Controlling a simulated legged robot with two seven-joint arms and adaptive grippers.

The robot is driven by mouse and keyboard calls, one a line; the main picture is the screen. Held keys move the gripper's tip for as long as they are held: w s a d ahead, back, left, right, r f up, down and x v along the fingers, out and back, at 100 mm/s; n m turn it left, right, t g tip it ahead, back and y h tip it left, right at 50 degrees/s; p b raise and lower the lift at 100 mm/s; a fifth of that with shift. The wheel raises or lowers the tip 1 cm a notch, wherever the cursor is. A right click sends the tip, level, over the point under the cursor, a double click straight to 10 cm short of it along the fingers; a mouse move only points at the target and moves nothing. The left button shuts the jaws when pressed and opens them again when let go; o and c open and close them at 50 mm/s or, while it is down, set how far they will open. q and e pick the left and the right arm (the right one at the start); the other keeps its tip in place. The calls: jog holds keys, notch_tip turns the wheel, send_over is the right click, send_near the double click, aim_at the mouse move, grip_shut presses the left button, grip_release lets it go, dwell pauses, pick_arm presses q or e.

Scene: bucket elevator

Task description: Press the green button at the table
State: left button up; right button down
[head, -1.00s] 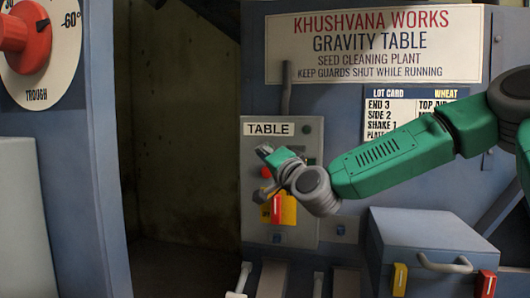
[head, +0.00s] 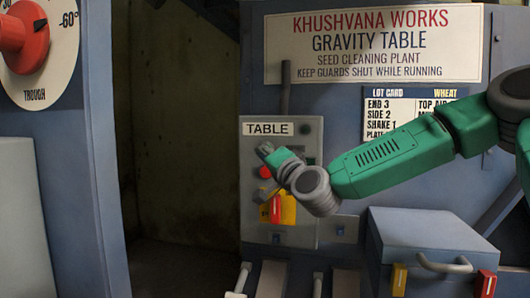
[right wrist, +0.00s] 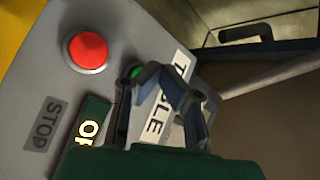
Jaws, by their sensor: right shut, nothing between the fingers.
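The grey panel labelled TABLE (head: 252,205) is on the blue machine front. In the right wrist view, the green button (right wrist: 136,71) shows as a small sliver beside the TABLE label, partly hidden behind a finger. My right gripper (right wrist: 172,72) is shut and empty, with its fingertips over the panel close to that button. I cannot tell whether they touch it. In the head view, my right gripper (head: 266,150) is in front of the panel and hides the green button. My left gripper is not in view.
A red STOP button (right wrist: 87,51) is beside the green one; it also shows in the head view (head: 264,172). A yellow and red switch (head: 277,209) is below it. A dark lever (head: 285,88) rises above the panel. A blue box (head: 420,238) stands lower right.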

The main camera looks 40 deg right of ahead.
jog(key=shift+w+d+r, duration=0.15)
jog(key=shift+w+d, duration=0.4)
jog(key=shift+d, duration=0.15)
dwell(1.2)
jog(key=shift+s+a, duration=0.6)
jog(key=shift+a, duration=0.05)
jog(key=s+a, duration=0.1)
jog(key=a, duration=0.1)
jog(key=s+a+b, duration=0.1)
jog(key=s+a, duration=0.1)
jog(key=shift+s, duration=0.1)
dwell(0.4)
dwell(0.7)
